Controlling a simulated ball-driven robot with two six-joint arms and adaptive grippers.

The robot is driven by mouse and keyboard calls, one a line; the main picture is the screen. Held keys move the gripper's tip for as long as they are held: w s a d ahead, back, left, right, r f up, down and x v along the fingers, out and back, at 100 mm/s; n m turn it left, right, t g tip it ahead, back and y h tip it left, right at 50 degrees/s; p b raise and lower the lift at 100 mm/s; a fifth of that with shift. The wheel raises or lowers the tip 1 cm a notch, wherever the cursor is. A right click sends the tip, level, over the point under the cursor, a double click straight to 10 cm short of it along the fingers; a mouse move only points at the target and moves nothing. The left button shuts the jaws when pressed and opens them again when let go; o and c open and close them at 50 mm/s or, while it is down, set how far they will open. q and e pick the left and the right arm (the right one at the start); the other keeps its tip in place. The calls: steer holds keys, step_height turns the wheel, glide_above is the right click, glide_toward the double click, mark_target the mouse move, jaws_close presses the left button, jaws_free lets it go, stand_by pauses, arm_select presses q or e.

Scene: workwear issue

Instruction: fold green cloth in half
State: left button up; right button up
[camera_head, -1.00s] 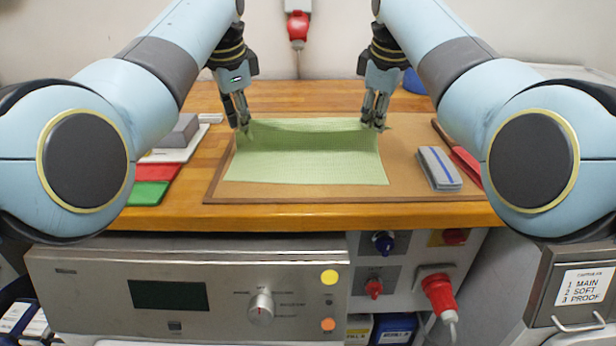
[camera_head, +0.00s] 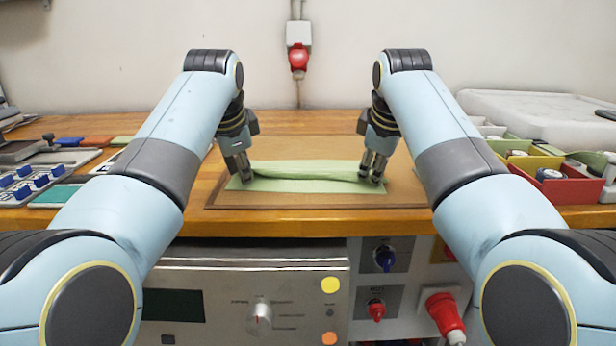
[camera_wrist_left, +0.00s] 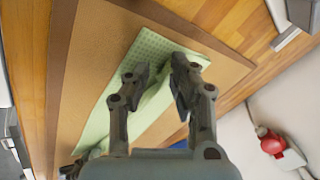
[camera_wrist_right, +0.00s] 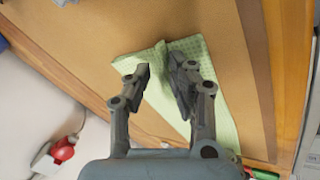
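The green cloth (camera_head: 300,186) lies on the brown board (camera_head: 410,196), its far part brought forward over the near part. A loose, slightly wavy edge runs across it between my grippers. The fingers hide the cloth's upper corners.
Red and yellow bins (camera_head: 565,188) stand at the right. A rack with blue parts (camera_head: 38,185) and flat coloured pieces lie at the left. A white case (camera_head: 540,112) stands at back right. The board behind the cloth is clear.

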arm_select(q)
steer(key=o, duration=0.3)
arm_select(e)
steer(key=o, duration=0.3)
steer(key=shift+f, duration=0.1)
